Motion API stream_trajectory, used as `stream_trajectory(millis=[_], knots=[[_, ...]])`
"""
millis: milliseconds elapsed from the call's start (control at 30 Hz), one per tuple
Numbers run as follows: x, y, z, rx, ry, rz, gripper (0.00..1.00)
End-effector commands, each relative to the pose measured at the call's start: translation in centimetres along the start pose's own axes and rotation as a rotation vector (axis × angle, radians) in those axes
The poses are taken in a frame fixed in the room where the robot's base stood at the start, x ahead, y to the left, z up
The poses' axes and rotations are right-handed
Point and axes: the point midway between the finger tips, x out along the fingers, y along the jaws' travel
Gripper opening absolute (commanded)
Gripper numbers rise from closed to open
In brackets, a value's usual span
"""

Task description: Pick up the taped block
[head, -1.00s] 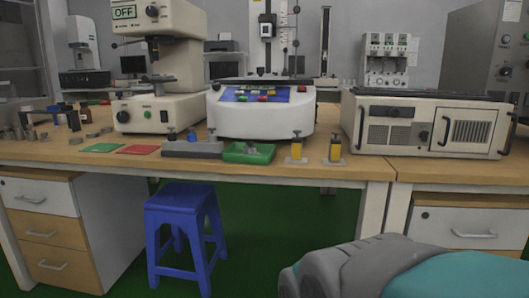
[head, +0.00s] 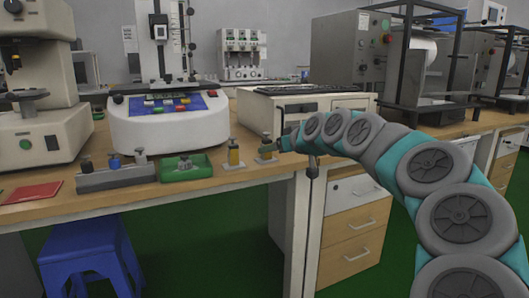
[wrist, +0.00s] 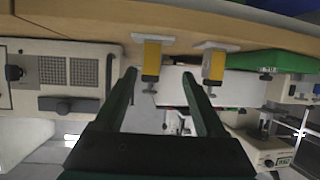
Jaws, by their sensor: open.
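Two small uprights with yellow bodies and grey knobs stand near the bench's front edge, the left one (head: 234,153) and the right one (head: 265,147). I cannot tell which is the taped block, or whether the yellow is tape. My gripper (head: 285,142) is just right of the right upright in the head view, its fingers small there. In the inverted wrist view, my gripper (wrist: 158,76) shows two dark green fingers apart, with nothing held. The right upright (wrist: 151,60) appears ahead between the fingertips; the left upright (wrist: 214,66) is outside them.
A green tray (head: 206,169) and a grey block rack (head: 105,181) are left of the uprights. A white instrument (head: 155,133) stands behind, and a beige box unit (head: 252,111) lies behind the right upright. A blue stool (head: 88,250) is below the bench.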

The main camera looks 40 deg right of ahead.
Motion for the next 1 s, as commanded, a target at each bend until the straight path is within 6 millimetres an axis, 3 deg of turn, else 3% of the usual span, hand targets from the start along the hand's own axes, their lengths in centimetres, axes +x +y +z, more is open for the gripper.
stream_trajectory(millis=[133,467,733,1000], knots=[[0.6,1.8,-0.2,0.007,0.017,0.025,0.72],[3.4,1.6,-0.2,0.006,0.017,0.023,0.72],[7.2,1.2,0.1,0.005,0.014,0.019,0.72],[7.6,1.3,0.0,0.005,0.017,0.022,0.72]])
